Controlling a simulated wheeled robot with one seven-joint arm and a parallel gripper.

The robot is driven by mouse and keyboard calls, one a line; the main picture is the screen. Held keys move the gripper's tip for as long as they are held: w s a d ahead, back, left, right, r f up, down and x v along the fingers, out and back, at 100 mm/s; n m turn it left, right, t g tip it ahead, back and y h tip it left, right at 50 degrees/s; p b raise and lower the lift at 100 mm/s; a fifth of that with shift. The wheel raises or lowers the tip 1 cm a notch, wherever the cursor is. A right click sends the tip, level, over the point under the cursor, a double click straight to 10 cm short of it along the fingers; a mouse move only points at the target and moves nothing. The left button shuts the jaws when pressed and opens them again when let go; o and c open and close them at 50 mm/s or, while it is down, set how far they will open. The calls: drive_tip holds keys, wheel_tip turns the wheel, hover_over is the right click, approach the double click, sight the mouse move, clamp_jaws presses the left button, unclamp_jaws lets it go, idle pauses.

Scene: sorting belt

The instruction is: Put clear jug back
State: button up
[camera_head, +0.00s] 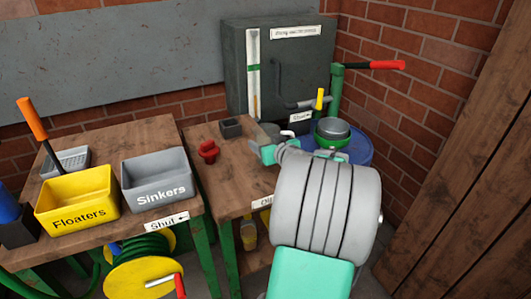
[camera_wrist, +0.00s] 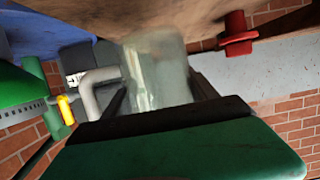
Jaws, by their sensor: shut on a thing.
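The clear jug (camera_wrist: 157,72) shows in the wrist view as a see-through, pale greenish vessel between the two dark fingers. My gripper (camera_wrist: 160,90) is shut on it. In the head view my gripper (camera_head: 265,151) is over the back right part of the right wooden table (camera_head: 228,185). The jug is mostly hidden or hard to make out there, behind the wrist. I cannot tell whether its base touches the table.
A red knob-like thing (camera_head: 208,150) and a small dark box (camera_head: 231,127) are left of the gripper. A grey cabinet (camera_head: 285,70) stands behind. A green hand pump (camera_head: 336,95) and blue drum (camera_head: 352,150) are at right. Yellow "Floaters" (camera_head: 77,200) and grey "Sinkers" (camera_head: 157,180) bins stand left.

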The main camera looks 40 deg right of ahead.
drive_tip(key=shift+w+d+f+b, duration=0.15)
drive_tip(key=shift+f+b, duration=0.2)
drive_tip(key=shift+f, duration=1.5)
drive_tip(key=o, duration=1.5)
drive_tip(key=shift+o, duration=0.2)
drive_tip(key=shift+r+p, duration=0.3)
drive_tip(key=v, duration=1.2)
drive_tip(key=shift+f, duration=0.15)
